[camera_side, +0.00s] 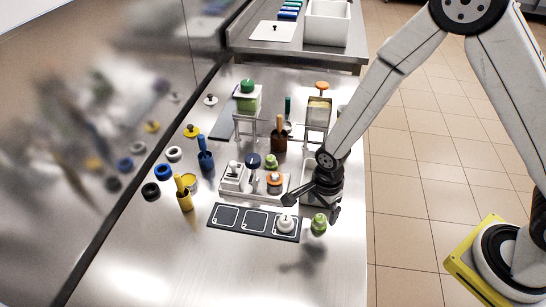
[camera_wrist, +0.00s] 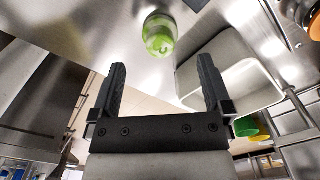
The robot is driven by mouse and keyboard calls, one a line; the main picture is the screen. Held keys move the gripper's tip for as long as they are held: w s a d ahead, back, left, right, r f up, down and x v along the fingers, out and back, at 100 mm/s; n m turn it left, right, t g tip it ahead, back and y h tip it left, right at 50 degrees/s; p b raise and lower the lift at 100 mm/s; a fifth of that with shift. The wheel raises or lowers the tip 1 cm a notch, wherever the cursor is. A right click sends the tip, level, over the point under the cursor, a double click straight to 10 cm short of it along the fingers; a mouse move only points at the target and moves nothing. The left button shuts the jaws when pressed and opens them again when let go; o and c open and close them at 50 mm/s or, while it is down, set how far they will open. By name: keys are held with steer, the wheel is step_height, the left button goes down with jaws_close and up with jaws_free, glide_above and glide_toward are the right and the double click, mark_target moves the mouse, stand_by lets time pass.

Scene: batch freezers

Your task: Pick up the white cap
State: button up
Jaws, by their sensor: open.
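A white cap-like piece with a raised top (camera_side: 286,224) sits on the right square of the black three-square mat (camera_side: 250,222) in the side view. I do not make it out in the wrist view. My gripper (camera_side: 312,207) is open and empty, above the work surface, a little above and to the right of the white piece. The fingers also show in the wrist view (camera_wrist: 160,90), spread apart with nothing between them. A small green-topped item (camera_side: 319,225) stands right of the mat, and a green item shows beyond the fingers in the wrist view (camera_wrist: 159,36).
A light tray (camera_side: 236,192) with several small items lies behind the mat. Two clear stands (camera_side: 247,127) (camera_side: 318,122) are farther back. Yellow (camera_side: 184,195) and blue (camera_side: 206,160) tools and several rings stand left. The front of the steel table is clear.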

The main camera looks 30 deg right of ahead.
mark_target(320, 218)
steer(key=shift+f, duration=0.15)
steer(key=shift+d+f, duration=0.1)
steer(key=shift+f, duration=2.4)
steer(key=c, duration=1.3)
steer(key=shift+r, duration=0.2)
steer(key=shift+r, duration=4.85)
steer(key=shift+w, duration=0.1)
steer(key=w+d+r, duration=0.1)
steer(key=w+d, duration=0.6)
steer(key=w, duration=0.2)
steer(key=shift+d+r, duration=0.25)
steer(key=shift+d, duration=0.15)
